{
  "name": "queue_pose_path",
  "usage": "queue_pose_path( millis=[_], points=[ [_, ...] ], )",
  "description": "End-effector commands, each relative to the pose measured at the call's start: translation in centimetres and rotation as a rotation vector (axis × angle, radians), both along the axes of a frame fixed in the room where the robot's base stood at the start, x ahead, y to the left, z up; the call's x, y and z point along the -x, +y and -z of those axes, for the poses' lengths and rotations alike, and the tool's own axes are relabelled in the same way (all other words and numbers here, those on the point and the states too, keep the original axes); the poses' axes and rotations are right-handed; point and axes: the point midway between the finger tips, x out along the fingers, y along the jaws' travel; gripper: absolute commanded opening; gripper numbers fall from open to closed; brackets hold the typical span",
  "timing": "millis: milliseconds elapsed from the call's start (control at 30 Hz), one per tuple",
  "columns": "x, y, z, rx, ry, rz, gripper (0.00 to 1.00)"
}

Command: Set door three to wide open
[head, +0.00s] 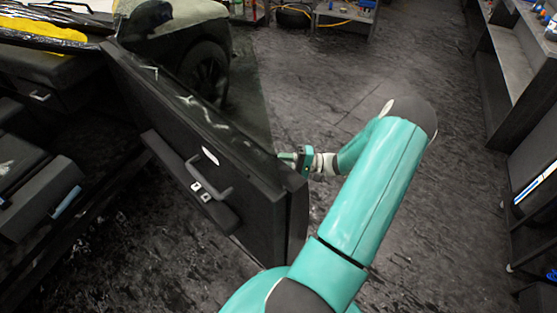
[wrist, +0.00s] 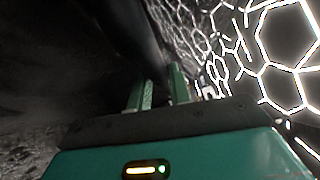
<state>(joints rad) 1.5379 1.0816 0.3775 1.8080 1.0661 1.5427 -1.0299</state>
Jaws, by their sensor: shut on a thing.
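A dark car door (head: 262,205) stands swung out from the car body at a clear angle in the head view. My gripper (head: 288,159) is at the door's free end, on the outer side, by the upper edge. In the wrist view, the two green fingers of my gripper (wrist: 160,83) are shut on the dark door edge between them. The fingertips are partly hidden behind the door in the head view.
The car's dark seats (head: 40,190) show through the opening at left. A shelf bench (head: 500,85) stands along the right side. A low shelf (head: 345,18) is at the back. The grey floor (head: 300,75) beyond the door is mostly clear.

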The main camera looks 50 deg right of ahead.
Motion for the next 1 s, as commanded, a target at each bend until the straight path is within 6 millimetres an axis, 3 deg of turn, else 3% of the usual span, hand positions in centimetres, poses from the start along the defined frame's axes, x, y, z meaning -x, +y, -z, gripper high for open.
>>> queue_pose_path(
  millis=[67,100,200,633,1000],
  points=[
    [0.1,-0.9,-0.5,0.009,-0.008,0.019,0.0],
    [0.1,-0.9,-0.5,0.008,-0.009,0.019,0.22],
    [0.0,-0.8,-0.5,0.007,-0.008,0.017,0.41],
    [0.7,-1.3,-0.1,0.005,-0.006,0.01,0.41],
    [6.4,-6.0,0.8,0.006,-0.006,0.014,0.41]
  ],
)
